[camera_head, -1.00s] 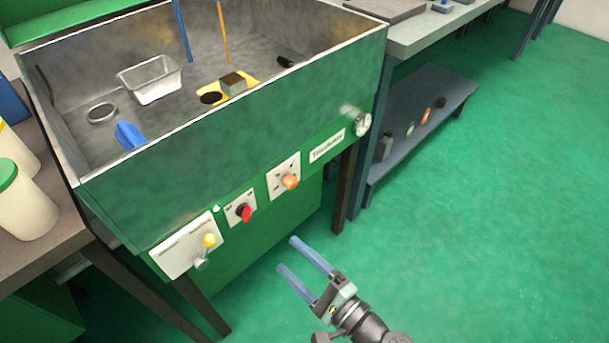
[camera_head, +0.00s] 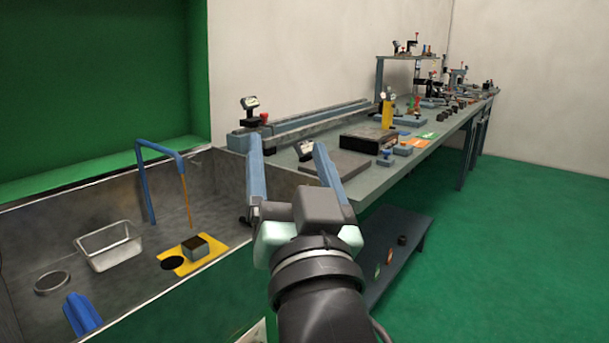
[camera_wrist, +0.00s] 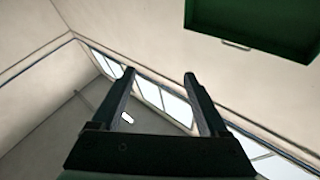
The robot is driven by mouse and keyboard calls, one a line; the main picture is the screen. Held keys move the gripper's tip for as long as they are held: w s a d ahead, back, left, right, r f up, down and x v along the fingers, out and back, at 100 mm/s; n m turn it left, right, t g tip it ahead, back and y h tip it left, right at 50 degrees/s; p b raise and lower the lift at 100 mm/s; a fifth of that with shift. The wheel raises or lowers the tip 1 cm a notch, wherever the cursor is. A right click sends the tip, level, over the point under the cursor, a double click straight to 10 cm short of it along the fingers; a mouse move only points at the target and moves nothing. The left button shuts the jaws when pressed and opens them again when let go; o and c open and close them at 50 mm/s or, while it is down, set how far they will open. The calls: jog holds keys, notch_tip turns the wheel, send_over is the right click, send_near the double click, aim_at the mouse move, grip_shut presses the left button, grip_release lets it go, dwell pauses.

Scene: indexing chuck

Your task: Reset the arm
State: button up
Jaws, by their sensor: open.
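My gripper (camera_head: 290,165) is raised in the middle of the head view, with its two blue fingers spread apart and pointing up and away. Nothing is between the fingers. In the wrist view my gripper (camera_wrist: 158,80) is also open and empty, facing the upper walls, windows and a green cabinet (camera_wrist: 255,25). No part of the place touches the fingers in the wrist view.
A long workbench (camera_head: 385,180) with tools runs to the back right. Green floor (camera_head: 530,230) is clear at right.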

jog(key=s+d+r+t+h+p, duration=0.15)
jog(key=s+r+t+h, duration=0.35)
jog(key=s+r, duration=0.95)
notch_tip(320, 180, up, 25)
jog(key=w+y+p, duration=0.1)
jog(key=w+p, duration=0.1)
jog(key=p, duration=2.2)
jog(key=shift+w+n+t, duration=0.15)
jog(key=shift+n+t, duration=0.15)
